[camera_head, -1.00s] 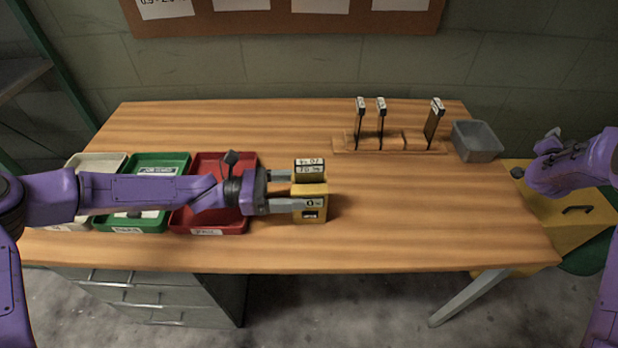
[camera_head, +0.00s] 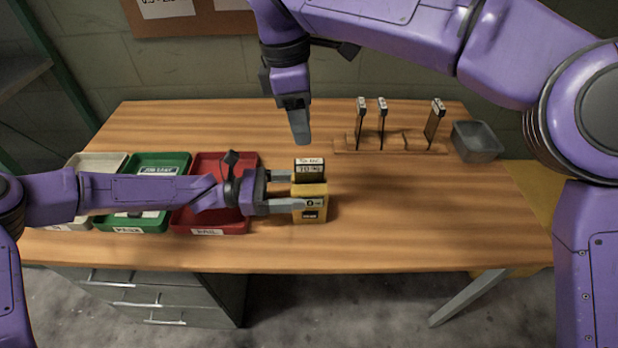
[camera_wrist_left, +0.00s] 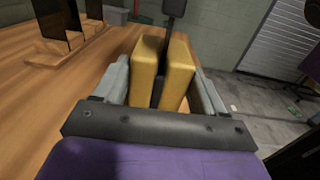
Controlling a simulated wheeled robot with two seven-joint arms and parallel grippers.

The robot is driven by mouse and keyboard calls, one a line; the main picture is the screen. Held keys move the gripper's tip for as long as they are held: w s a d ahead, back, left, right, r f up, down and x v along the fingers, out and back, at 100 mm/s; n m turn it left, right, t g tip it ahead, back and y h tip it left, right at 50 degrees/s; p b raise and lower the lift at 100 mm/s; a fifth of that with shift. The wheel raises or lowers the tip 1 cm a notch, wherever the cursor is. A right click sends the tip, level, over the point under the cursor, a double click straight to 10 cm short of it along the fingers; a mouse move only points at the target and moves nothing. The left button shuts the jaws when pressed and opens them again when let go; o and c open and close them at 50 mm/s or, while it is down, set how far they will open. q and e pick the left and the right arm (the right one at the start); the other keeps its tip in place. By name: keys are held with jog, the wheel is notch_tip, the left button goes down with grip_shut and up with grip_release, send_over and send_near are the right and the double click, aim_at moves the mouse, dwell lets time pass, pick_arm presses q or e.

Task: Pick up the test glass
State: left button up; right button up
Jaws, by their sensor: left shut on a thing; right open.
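A yellow slotted block (camera_head: 310,203) stands on the table with a dark labelled part on top. My left gripper (camera_head: 283,192) is shut on this block, with a finger on each side. In the left wrist view the block (camera_wrist_left: 146,72) shows two yellow halves with a dark slot between them. Upright dark pieces with white labels stand in a wooden rack (camera_head: 360,149) at the back right; the right piece (camera_head: 434,122) is broadest. I cannot tell which one is the test glass. My right gripper (camera_head: 297,122) is open, pointing down over the back of the table, left of the rack and apart from it.
White (camera_head: 85,160), green (camera_head: 128,225) and red (camera_head: 208,231) trays stand at the left. A grey bin (camera_head: 477,142) is at the back right. The table (camera_head: 420,220) is clear at the front and right. My right arm spans the upper right.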

aim_at(309, 161)
jog(key=f, duration=0.3)
jog(key=d+f, duration=0.1)
jog(key=f, duration=0.6)
jog(key=shift+w+d+f, duration=0.1)
jog(key=shift+d+f, duration=0.15)
jog(key=shift+f, duration=0.1)
grip_shut()
